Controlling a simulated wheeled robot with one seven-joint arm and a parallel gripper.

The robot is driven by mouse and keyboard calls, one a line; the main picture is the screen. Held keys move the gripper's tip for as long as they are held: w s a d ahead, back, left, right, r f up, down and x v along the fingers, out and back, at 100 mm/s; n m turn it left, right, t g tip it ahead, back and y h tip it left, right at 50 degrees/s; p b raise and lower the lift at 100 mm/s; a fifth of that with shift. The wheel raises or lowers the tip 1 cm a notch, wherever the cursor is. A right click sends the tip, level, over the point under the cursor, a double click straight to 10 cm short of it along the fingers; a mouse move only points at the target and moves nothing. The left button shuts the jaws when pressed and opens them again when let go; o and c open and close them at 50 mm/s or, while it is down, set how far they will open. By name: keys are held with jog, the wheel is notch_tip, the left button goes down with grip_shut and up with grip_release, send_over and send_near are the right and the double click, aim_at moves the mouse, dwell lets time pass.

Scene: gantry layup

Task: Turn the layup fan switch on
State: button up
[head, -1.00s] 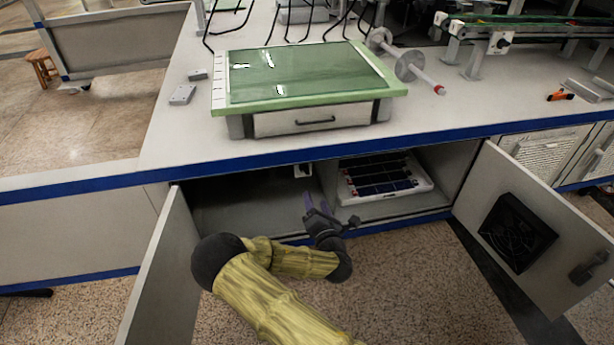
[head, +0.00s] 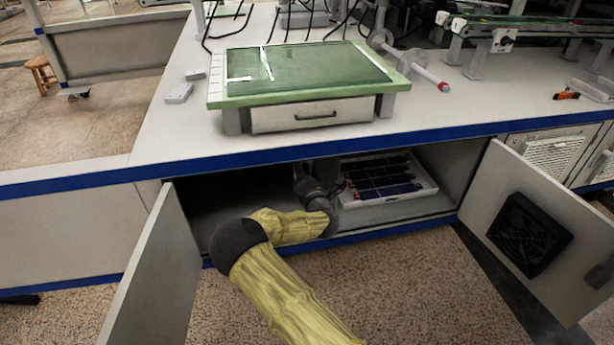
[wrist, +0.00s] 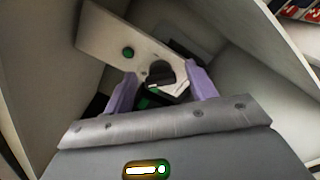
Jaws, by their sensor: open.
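In the wrist view a pale plate (wrist: 108,32) inside the cabinet carries a dark rotary knob (wrist: 160,73), which looks like the fan switch, and a small green button or lamp (wrist: 128,52). My gripper (wrist: 161,70) is open, its purple fingers on either side of the knob. I cannot tell whether they touch it. In the head view my gripper (head: 299,170) is inside the open cabinet under the bench, and my arm hides the switch. A black fan (head: 522,235) is on the right cabinet door.
The cabinet's left door (head: 160,275) and right door (head: 490,190) stand open around my arm. A white tray (head: 400,195) with dark panels lies right of my gripper in the cabinet. The bench edge (head: 260,158) passes just above. A green-topped unit (head: 310,75) stands on the bench.

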jog(key=c, duration=1)
jog(key=shift+r+m+p, duration=0.1)
jog(key=shift+m+p, duration=0.3)
jog(key=shift+p, duration=0.05)
jog(key=m+p, duration=0.3)
jog(key=shift+d, duration=0.15)
jog(key=m+p, duration=0.3)
jog(key=m, duration=0.2)
jog(key=m+p, duration=0.1)
jog(key=m, duration=0.2)
jog(key=m+p, duration=0.2)
jog(key=m, duration=0.1)
jog(key=f+m+p, duration=0.1)
jog(key=m+p, duration=0.1)
jog(key=m, duration=0.1)
jog(key=shift+s, duration=0.1)
